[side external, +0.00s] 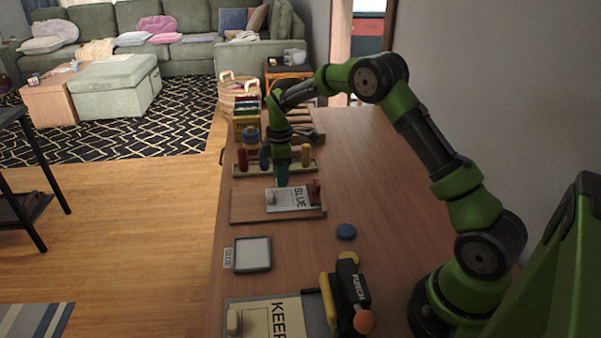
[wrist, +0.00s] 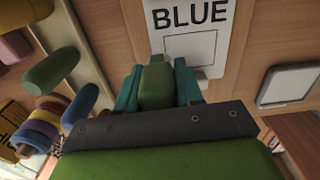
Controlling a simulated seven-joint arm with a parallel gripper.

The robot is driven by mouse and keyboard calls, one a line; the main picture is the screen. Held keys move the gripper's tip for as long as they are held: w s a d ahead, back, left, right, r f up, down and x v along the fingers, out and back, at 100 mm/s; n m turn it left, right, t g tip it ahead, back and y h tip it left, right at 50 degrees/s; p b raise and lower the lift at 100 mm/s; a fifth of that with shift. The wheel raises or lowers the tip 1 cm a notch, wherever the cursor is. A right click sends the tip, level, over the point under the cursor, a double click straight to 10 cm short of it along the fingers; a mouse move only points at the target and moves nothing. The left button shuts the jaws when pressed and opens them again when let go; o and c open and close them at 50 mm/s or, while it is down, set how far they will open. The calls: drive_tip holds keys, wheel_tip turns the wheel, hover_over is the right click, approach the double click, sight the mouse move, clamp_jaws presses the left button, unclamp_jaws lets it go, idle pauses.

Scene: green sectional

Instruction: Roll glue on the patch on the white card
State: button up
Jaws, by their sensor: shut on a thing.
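The white card (side external: 298,201) printed BLUE lies on a wooden board (side external: 245,206); it also shows in the wrist view (wrist: 222,18). The patch (wrist: 190,46) is an outlined rectangle below the word. My gripper (side external: 282,178) points down just above the card's far edge. In the wrist view, my gripper (wrist: 158,85) has its teal fingers shut on a green, rounded handle (wrist: 156,82). The handle's lower end is hidden, so I cannot tell if it touches the card. A framed grey pad (side external: 253,253) with a label like GLUE lies nearer the camera.
A rack (side external: 242,170) with coloured handles stands just beyond the board. A red piece (side external: 316,190) is at the board's right side. The table's right side is clear.

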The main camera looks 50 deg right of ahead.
drive_tip(key=shift+f, duration=0.65)
drive_tip(key=shift+s+a+f, duration=0.2)
drive_tip(key=shift+s+a, duration=2.7)
drive_tip(key=shift+w+d, duration=2.9)
drive_tip(key=shift+d, duration=0.05)
drive_tip(key=shift+s+d, duration=0.25)
drive_tip(key=shift+s, duration=0.05)
drive_tip(key=shift+s+a, duration=2.85)
drive_tip(key=shift+a, duration=0.15)
drive_tip(key=shift+w+d, duration=2.8)
drive_tip(key=shift+d, duration=0.05)
drive_tip(key=shift+w+d+r, duration=0.1)
drive_tip(key=shift+w+d, duration=0.05)
drive_tip(key=shift+w, duration=0.05)
drive_tip(key=shift+r, duration=3.95)
